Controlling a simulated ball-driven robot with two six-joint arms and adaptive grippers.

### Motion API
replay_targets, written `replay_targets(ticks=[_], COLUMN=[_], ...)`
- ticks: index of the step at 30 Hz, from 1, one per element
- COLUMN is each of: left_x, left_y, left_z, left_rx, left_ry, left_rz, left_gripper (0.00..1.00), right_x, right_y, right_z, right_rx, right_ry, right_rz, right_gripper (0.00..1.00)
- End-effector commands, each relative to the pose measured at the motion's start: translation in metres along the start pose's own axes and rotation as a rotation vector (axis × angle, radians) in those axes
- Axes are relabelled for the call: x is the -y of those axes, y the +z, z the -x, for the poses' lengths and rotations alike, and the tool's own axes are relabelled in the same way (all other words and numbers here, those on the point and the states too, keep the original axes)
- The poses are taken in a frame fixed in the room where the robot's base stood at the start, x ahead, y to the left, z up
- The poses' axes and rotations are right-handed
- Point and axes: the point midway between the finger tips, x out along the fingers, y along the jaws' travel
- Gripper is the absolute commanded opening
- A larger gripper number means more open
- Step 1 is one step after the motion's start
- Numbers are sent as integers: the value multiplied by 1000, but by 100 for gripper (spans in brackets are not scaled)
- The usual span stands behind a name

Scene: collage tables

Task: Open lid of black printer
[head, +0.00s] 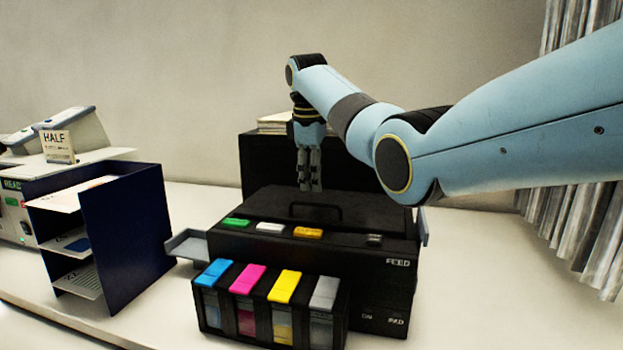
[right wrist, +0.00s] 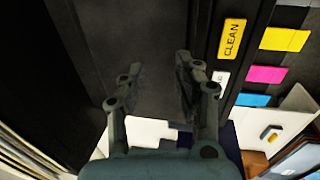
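The black printer (head: 360,262) stands on the white table, its dark lid (head: 360,210) lying flat on top. A thin black loop handle (head: 315,207) is at the lid's front edge. My right gripper (head: 310,187) points down over the lid, just behind the handle in the head view. In the right wrist view its two fingers (right wrist: 160,70) are apart over the dark lid (right wrist: 145,30), with nothing clearly between them. The handle cannot be made out there. Whether the fingertips touch the lid, I cannot tell. My left gripper is not in view.
Colored ink tanks (head: 268,312) stand at the printer's front. A yellow CLEAN button (right wrist: 231,38) shows beside the lid. A dark blue paper sorter (head: 125,235) stands left. A black box (head: 255,160) topped with paper stands behind; grey curtains (head: 590,200) hang right.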

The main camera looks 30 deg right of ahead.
Motion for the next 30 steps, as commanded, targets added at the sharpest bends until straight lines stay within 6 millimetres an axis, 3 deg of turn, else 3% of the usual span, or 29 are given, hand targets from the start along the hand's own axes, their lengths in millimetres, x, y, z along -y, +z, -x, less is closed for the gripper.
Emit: replay_targets(ticks=[3,8,21,30], left_x=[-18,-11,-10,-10], left_y=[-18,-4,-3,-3], left_z=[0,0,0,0], left_rx=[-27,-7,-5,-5], left_ry=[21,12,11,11], left_rz=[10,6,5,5], left_gripper=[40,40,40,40], right_x=[1,1,-2,-2], right_y=[-1,-1,0,0], right_z=[1,7,70,74], right_rx=[-2,-3,-2,-1], right_ry=[-1,-1,0,-2], right_rz=[1,1,0,0], right_gripper=[32,32,32,32])
